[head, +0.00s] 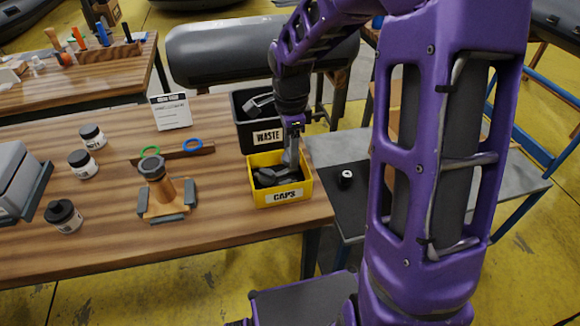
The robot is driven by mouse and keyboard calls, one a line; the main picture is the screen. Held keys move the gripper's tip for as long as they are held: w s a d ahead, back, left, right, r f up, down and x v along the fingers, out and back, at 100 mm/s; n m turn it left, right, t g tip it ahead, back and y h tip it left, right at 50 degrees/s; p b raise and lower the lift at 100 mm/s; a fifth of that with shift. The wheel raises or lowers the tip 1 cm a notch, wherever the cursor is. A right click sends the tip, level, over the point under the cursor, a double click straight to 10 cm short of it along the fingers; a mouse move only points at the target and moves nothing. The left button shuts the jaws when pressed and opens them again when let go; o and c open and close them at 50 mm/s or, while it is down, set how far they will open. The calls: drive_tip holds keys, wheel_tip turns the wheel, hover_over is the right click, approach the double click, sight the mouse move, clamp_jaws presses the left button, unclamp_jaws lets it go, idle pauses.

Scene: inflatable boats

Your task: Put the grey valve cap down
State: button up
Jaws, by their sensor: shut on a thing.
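The yellow bin (283,196) labelled CAPS stands near the right edge of the wooden table. Several dark grey pieces lie in it and overlap. My gripper (290,163) points down into this bin from above, at its back part. It is shut on the grey valve cap, which is small here and hard to tell from the dark pieces around it. I cannot tell whether the held cap touches the pieces or the bin floor.
A black bin (266,136) labelled WASTE stands just behind the yellow bin. A wooden stand (167,196) with a dark round top is to the left. Green and blue rings, a white card (171,111) and several jars stand on the table. Bare tabletop lies in front.

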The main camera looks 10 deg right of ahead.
sight(291, 175)
drive_tip(key=shift+f+b, duration=0.3)
drive_tip(key=shift+f, duration=1.85)
drive_tip(key=shift+f+b, duration=0.35)
drive_tip(key=shift+f, duration=0.05)
drive_tip(key=o, duration=1.3)
drive_tip(key=shift+r, duration=0.1)
wheel_tip(291, 175, up, 13)
drive_tip(key=p, duration=0.2)
drive_tip(key=shift+f+p, duration=0.2)
drive_tip(key=shift+p, duration=0.15)
